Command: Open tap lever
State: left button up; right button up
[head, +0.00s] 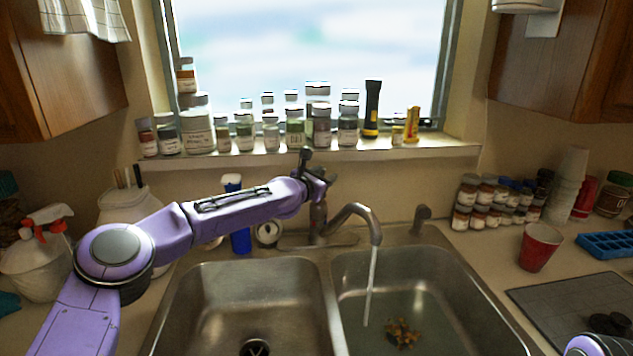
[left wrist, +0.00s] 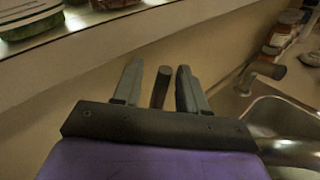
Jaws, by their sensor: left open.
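The metal tap (head: 355,212) stands behind the double sink, its curved spout over the right basin. A thin stream of water (head: 370,285) runs from the spout. My left gripper (head: 318,178) is at the tap's top, its dark fingers partly hidden by my purple arm. In the left wrist view the gripper (left wrist: 160,70) is open, with one finger on each side of the upright tap lever (left wrist: 160,88). Small gaps show between the lever and the fingers. In the head view the lever is hard to tell from the fingers. My right gripper is out of view.
Several jars (head: 294,130) and a black flashlight (head: 372,108) line the window sill just behind my left gripper. A blue bottle (head: 240,241) stands left of the tap. A red cup (head: 540,247) and stacked spice jars stand on the right counter. Food scraps (head: 403,333) lie in the right basin.

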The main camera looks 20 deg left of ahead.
pick_arm(q)
jog(key=f+b+v, duration=0.1)
jog(key=b+v, duration=0.2)
jog(key=v, duration=0.6)
jog(key=shift+s+r, duration=0.4)
jog(key=shift+r, duration=0.1)
jog(key=shift+a+r, duration=0.1)
jog(key=shift+a, duration=0.05)
